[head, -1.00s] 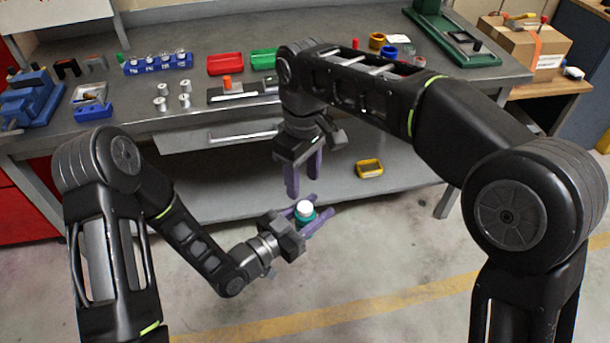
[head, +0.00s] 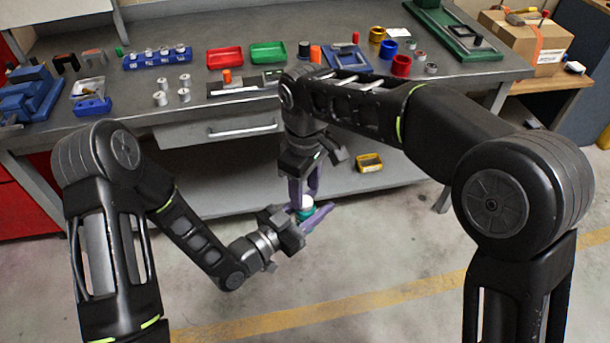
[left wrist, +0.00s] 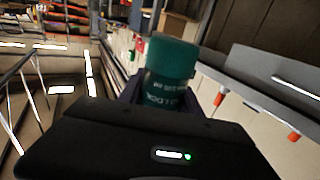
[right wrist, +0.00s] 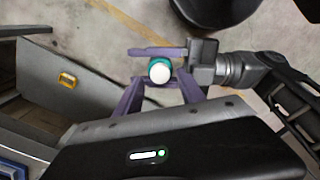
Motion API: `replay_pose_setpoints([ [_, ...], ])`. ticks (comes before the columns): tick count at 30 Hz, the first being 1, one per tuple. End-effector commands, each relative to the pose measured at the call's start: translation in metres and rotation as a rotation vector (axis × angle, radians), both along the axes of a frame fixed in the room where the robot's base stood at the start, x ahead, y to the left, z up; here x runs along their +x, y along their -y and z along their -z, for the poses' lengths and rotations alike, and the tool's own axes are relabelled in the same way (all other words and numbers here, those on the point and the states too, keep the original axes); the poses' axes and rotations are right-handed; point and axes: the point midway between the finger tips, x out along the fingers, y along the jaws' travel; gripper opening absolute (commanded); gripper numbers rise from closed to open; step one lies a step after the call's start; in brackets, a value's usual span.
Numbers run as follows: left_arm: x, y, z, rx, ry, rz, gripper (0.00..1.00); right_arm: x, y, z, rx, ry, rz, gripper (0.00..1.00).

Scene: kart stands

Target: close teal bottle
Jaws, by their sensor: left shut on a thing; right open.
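The teal bottle (head: 306,215) is held in front of the bench, over the floor, with a white top (right wrist: 160,75) facing the right wrist camera. My left gripper (head: 314,214) is shut on the bottle's body. In the left wrist view the teal bottle (left wrist: 171,72) shows its side with pale lettering, and no white part is visible there. My right gripper (right wrist: 161,86) points down from above and is open, its purple fingers on either side of the white top. I cannot tell whether they touch it.
The grey workbench (head: 330,92) behind carries red (head: 225,58) and green trays (head: 268,52), metal cylinders and a blue rack (head: 157,60). A yellow bin (head: 369,163) sits on the lower shelf. The space around the bottle is otherwise clear.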

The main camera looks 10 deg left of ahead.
Motion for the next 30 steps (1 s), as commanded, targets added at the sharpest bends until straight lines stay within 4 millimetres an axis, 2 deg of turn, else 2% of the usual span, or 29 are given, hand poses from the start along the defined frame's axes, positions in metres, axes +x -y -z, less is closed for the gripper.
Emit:
replay_pose_setpoints([
  [6, 0.000, 0.000, 0.000, -0.001, 0.001, 0.000, 0.00, 0.000, 0.000, 0.023, 0.000, -0.001, 0.000, 0.46],
  [17, 0.000, 0.000, 0.000, -0.001, 0.001, 0.000, 0.00, 0.000, 0.000, 0.027, 0.001, 0.000, 0.000, 0.46],
  [30, 0.000, 0.000, 0.000, -0.001, 0.001, 0.000, 0.00, 0.000, 0.000, 0.027, 0.001, 0.000, 0.000, 0.10],
])
